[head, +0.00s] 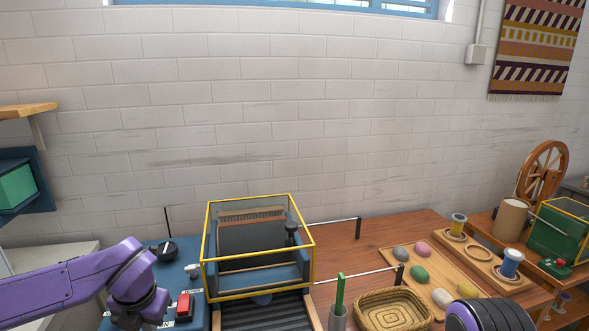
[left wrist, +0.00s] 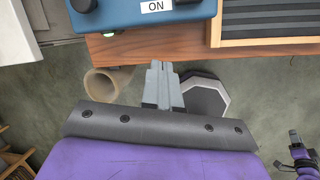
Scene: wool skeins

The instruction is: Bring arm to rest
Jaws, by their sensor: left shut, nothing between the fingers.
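My left arm (head: 70,292) comes in from the left in the head view, bent down in front of the blue control panel. In the left wrist view my left gripper (left wrist: 160,68) is shut and empty, its grey fingers together. The fingertips show just below the wooden table edge (left wrist: 120,46) in that picture, with no object between them. A dark, purple-edged part of my right arm (head: 490,315) shows at the lower right of the head view. A small dark and purple part at the right edge of the left wrist view looks like my right gripper (left wrist: 296,138); its jaws are unclear.
The blue panel (head: 165,252) has a red switch (head: 184,306). A yellow-framed machine (head: 258,252) stands beside it. Several skeins, including a green one (head: 419,274), lie on a wooden board, near a woven basket (head: 394,308). A cardboard-coloured tube (left wrist: 103,84) lies below the table edge.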

